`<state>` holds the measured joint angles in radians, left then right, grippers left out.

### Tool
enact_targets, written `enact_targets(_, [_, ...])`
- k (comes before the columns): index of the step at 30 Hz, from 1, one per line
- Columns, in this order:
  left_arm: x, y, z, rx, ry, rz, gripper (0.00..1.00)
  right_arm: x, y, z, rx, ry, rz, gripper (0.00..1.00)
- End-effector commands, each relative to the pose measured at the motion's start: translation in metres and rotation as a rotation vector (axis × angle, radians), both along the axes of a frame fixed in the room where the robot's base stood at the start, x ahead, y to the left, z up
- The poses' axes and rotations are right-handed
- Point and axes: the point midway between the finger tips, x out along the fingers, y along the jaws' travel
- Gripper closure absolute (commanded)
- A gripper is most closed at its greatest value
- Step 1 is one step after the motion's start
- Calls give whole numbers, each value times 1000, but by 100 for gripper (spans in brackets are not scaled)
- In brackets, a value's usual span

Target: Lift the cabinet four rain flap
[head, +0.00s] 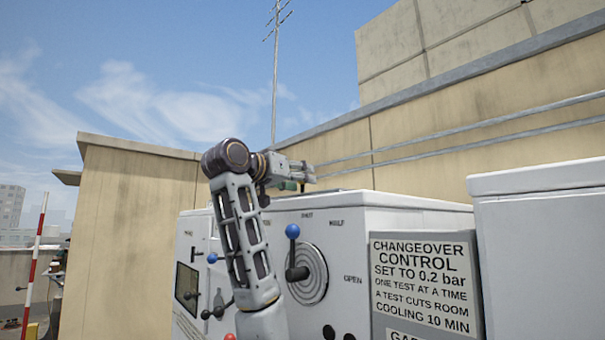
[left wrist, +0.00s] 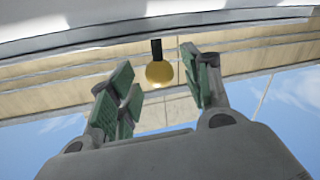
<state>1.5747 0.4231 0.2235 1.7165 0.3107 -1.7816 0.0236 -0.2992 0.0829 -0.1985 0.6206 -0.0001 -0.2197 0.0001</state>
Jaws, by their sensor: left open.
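A white cabinet (head: 400,218) stands in front of me in the head view. No part of it is labelled as cabinet four, and I cannot tell the rain flap apart there. My left gripper (head: 308,178) is above the cabinet's top edge, seen from the side. In the left wrist view its green-padded fingers (left wrist: 157,58) are open. A yellow ball knob (left wrist: 160,75) on a short black stem shows between them, but I cannot tell if they touch it. A white curved panel (left wrist: 60,22) crosses the top of that view. My right gripper is not in view.
The cabinet front carries a round dial (head: 312,262) with a blue-knobbed lever (head: 292,231), and a changeover sign (head: 425,285). Another white cabinet (head: 545,240) stands at the right. A beige wall with pipes (head: 440,140) runs behind. A red-and-white pole (head: 35,265) is far left.

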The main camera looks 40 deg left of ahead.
Motion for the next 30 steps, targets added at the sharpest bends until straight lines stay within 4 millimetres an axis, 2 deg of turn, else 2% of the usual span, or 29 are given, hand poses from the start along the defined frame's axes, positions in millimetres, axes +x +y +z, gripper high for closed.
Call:
enact_targets(6, [16,2,0,-1,1,0,51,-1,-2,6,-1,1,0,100])
enact_targets(17, [19,2,0,-1,0,0,51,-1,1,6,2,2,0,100])
enact_targets(29, [19,2,0,0,0,0,100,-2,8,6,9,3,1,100])
enact_targets(30, [19,2,0,-1,0,0,100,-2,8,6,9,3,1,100])
